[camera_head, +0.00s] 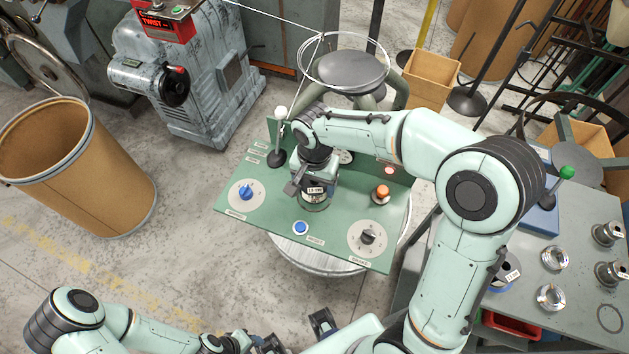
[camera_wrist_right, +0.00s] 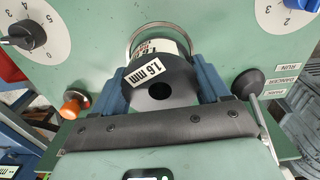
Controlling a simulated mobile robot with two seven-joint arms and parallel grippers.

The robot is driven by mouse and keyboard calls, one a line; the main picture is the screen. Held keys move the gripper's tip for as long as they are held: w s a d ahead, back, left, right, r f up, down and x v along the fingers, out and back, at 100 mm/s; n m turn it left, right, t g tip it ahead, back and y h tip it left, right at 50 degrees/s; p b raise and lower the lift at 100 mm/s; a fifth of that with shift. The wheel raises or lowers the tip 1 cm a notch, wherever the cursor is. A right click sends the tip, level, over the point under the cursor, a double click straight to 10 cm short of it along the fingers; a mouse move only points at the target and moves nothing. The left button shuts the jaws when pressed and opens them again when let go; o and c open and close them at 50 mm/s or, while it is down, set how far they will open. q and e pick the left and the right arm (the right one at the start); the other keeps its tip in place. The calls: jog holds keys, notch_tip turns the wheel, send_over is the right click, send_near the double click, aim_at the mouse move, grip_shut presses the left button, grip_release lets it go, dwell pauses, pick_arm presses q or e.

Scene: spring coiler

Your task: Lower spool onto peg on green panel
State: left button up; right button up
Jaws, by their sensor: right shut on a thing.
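The spool (camera_head: 315,193) has a white label and sits in my right gripper (camera_head: 308,188) over the middle of the green panel (camera_head: 265,215). In the right wrist view the spool (camera_wrist_right: 178,88) is dark with a centre hole, and its label reads 1.6 mm. The right gripper's blue-grey fingers (camera_wrist_right: 162,90) are shut on its two sides. A shiny metal rim (camera_wrist_right: 135,38) shows at the spool's far end. The peg is hidden, and I cannot tell whether the spool touches the panel. My left gripper (camera_head: 295,334) is at the bottom edge, partly cut off, its fingers apart.
The panel carries a blue-knob dial (camera_head: 246,192), a black-knob dial (camera_head: 367,237), an orange button (camera_head: 382,192), a blue button (camera_head: 300,228) and a white-ball lever (camera_head: 280,112). A wire coil (camera_head: 345,62) stands behind. A grey table (camera_head: 590,290) with metal parts is at right.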

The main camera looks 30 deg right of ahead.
jog(key=shift+f+b, duration=0.85)
jog(key=shift+f, duration=0.4)
jog(key=o, duration=1.3)
jog(key=shift+o, duration=0.2)
notch_tip(320, 180, up, 14)
jog(key=p, duration=0.2)
jog(key=shift+f, duration=0.25)
